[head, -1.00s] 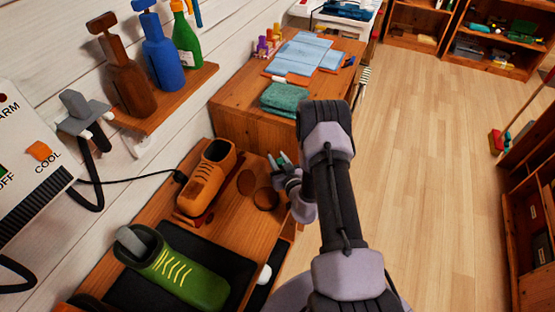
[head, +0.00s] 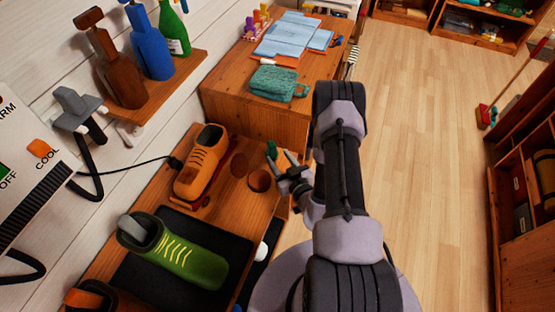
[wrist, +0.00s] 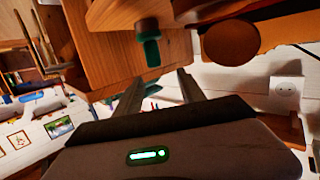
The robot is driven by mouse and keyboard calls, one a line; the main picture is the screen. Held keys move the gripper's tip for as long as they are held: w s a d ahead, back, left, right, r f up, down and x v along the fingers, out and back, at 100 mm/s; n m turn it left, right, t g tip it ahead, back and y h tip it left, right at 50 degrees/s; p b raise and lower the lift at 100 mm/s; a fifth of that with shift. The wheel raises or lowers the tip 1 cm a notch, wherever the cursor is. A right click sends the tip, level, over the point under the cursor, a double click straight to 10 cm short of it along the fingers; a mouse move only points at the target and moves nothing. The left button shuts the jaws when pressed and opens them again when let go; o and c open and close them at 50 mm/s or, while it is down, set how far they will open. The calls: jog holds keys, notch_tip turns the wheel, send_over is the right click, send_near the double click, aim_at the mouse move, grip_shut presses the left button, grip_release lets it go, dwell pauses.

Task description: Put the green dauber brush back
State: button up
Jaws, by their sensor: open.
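The green dauber brush (head: 271,150) shows as a small green piece at the right edge of the wooden bench, by my fingertips. In the wrist view it is a short green shape (wrist: 149,50) with a darker end, just beyond the fingertips and roughly in line with the gap between them. My gripper (head: 281,161) is open, and nothing shows between its fingers; it also appears in the wrist view (wrist: 160,82). I cannot tell whether a finger touches the brush. Two dark round spots (head: 259,181) lie on the bench top left of the gripper.
An orange shoe (head: 201,163) and a green shoe (head: 185,262) on a dark mat stand on the bench (head: 225,197). Behind is a wooden cabinet (head: 225,105) with a teal cloth (head: 275,83). Bottles stand on a wall shelf (head: 160,85).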

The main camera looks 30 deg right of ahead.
jog(key=w+a+r+n+g+y, duration=0.3)
jog(key=a+r+n+y, duration=1.1)
jog(key=a+r+n, duration=0.75)
jog(key=s+a+r+n+g+y, duration=0.1)
jog(key=s+a+r+n+g, duration=0.35)
jog(key=s+n, duration=0.4)
jog(key=s+a+r+n+g, duration=0.4)
jog(key=s+n+g, duration=0.15)
jog(key=n, duration=0.65)
jog(key=s+d+n+g+h, duration=0.1)
jog(key=s+d+n+h, duration=0.2)
jog(key=s+n+h, duration=0.9)
jog(key=w+d+r+n+t, duration=0.2)
jog(key=d+r+n+t, duration=0.2)
jog(key=n, duration=1)
jog(key=d, duration=0.3)
jog(key=shift+w+d+r, duration=0.2)
jog(key=shift+r, duration=0.1)
